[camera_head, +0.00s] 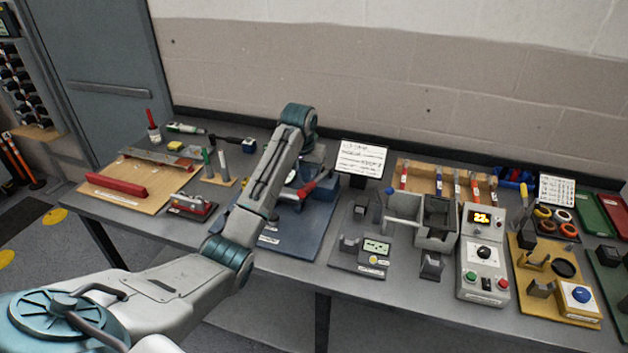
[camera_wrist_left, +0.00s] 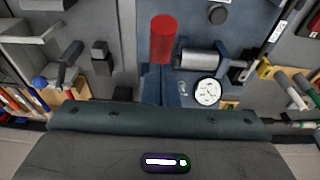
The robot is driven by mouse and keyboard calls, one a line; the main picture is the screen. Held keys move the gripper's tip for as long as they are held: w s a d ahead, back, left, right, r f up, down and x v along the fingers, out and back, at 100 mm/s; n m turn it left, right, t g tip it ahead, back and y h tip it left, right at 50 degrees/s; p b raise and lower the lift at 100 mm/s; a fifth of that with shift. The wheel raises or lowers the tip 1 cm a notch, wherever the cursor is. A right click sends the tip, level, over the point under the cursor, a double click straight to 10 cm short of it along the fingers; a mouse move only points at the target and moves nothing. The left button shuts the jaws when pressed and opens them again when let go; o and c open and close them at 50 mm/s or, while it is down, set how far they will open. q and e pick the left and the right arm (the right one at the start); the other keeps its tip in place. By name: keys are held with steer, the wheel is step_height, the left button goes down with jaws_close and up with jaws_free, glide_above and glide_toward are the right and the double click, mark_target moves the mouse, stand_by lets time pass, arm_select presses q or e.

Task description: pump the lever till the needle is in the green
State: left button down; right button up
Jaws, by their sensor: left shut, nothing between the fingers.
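The pump stands on a blue base plate (camera_head: 285,238), partly hidden behind my left arm. Its lever has a red grip (camera_head: 317,183), which also shows in the left wrist view (camera_wrist_left: 163,40), pointing toward the camera. A round white gauge (camera_wrist_left: 207,92) sits beside the lever's lower end in the wrist view. Its needle is too small to read, and I cannot tell whether it is in the green. My left gripper (camera_head: 312,160) is shut and empty, just above and behind the red grip. Its fingertips are mostly hidden, and contact cannot be told. My right gripper is not in view.
The table is crowded.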

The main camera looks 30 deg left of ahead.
arm_select(q)
steer(key=shift+f, duration=0.15)
steer(key=f, duration=0.7)
steer(key=shift+s+f, duration=0.1)
steer(key=shift+s, duration=0.15)
steer(key=r, duration=0.7)
steer(key=shift+w+r, duration=0.2)
steer(key=shift+w, duration=0.1)
stand_by(0.3)
steer(key=shift+f, duration=0.15)
